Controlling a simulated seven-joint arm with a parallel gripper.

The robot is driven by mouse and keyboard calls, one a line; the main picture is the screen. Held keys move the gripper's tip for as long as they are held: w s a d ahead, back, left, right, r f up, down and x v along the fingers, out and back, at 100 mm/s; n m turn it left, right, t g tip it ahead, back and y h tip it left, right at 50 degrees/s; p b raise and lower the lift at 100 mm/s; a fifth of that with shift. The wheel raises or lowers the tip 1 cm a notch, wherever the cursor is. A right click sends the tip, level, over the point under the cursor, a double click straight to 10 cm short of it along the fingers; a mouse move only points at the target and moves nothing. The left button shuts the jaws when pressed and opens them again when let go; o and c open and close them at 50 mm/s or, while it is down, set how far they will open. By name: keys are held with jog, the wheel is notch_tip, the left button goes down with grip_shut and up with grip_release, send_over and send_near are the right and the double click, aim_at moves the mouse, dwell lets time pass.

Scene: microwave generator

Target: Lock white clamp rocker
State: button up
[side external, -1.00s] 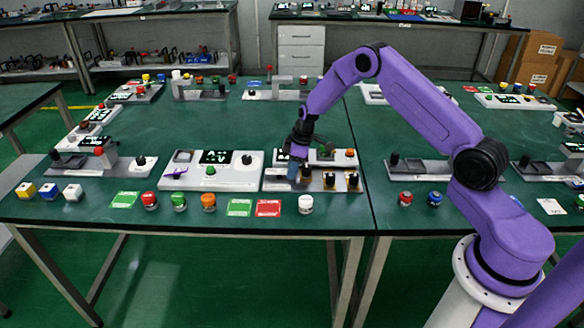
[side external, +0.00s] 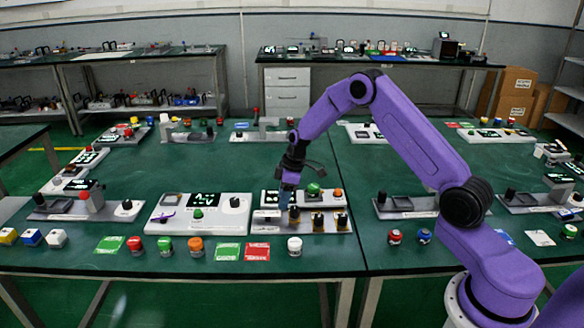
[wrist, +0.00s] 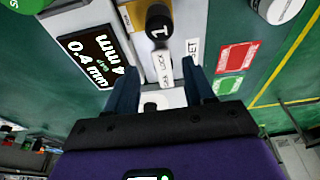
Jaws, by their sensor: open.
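My gripper (wrist: 160,88) is open, with its two dark blue fingers apart and nothing held between them. In the wrist view a small white rocker-like piece (wrist: 162,50) with a "LOCK" label lies between and just beyond the fingertips. A black cylinder marked "1" (wrist: 158,20) stands beyond it. Whether the fingers touch the white piece cannot be told. In the side view my gripper (side external: 286,198) points down over the left part of a grey-white panel (side external: 270,229) with several dark knobs. The rocker itself is too small to make out there.
A white panel with a round dial (side external: 235,203) stands left of the gripper. A white button (side external: 295,246) and a red card (side external: 257,252) lie in front.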

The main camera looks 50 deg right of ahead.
jog(key=v, duration=1.2)
jog(key=r+g+h, duration=0.1)
jog(key=g+h, duration=0.1)
send_over(267, 213)
notch_tip(267, 213, down, 17)
jog(key=shift+s+f, duration=0.1)
dwell(0.5)
